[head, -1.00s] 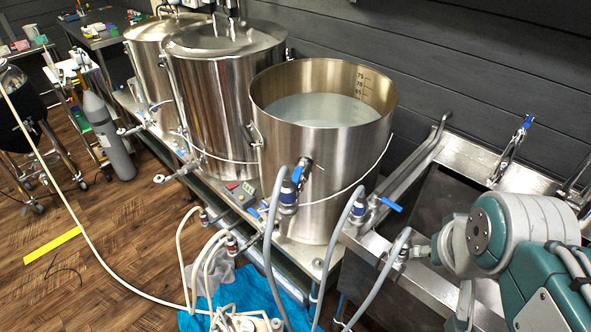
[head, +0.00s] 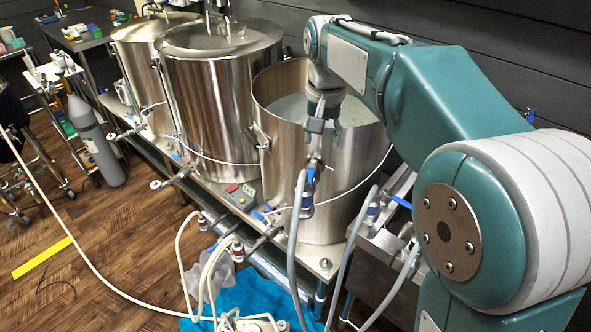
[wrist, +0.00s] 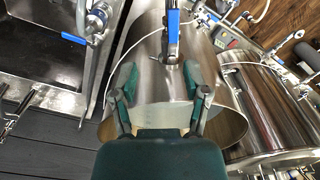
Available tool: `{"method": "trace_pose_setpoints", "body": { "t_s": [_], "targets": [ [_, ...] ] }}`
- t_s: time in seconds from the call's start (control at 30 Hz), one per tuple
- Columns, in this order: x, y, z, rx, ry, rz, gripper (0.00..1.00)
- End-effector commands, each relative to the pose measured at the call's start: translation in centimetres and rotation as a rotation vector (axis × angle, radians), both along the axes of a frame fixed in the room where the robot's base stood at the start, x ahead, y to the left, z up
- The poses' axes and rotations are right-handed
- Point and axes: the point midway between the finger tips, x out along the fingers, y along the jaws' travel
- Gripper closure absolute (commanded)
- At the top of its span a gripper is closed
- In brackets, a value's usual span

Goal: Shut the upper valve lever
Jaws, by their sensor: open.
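The upper valve on the front wall of the open steel kettle (head: 340,205) has a blue lever (head: 311,174), partly hidden near my gripper. In the wrist view the blue lever (wrist: 173,28) points along the valve, towards the top edge, in line with the hose fitting. My gripper (head: 325,136) hangs pointing down at the kettle's front rim, just above the valve. In the wrist view my gripper (wrist: 161,76) is open and empty. The lever lies beyond the fingertips, slightly right of the middle between them, and appears apart from them.
A lower blue lever (head: 400,201) is at the right of the kettle; it also shows in the wrist view (wrist: 74,38). A grey hose (head: 293,255) hangs from the upper valve. A lidded kettle (head: 222,100) stands to the left. A steel sink is at right.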

Motion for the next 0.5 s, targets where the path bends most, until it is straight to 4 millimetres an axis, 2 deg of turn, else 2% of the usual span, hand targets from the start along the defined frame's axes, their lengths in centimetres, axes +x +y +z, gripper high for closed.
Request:
{"method": "trace_pose_setpoints", "body": {
  "t_s": [0.1,0.27,0.37,0.5],
  "targets": [
    [1.3,1.2,-0.8,-0.007,0.028,-0.008,0.4],
    [1.6,1.1,-1.3,-0.006,0.037,-0.013,0.4],
    [1.6,1.0,-2.4,-0.006,0.039,-0.013,0.4],
    [1.5,1.4,-5.1,-0.011,0.041,-0.011,0.4]
  ]
}}
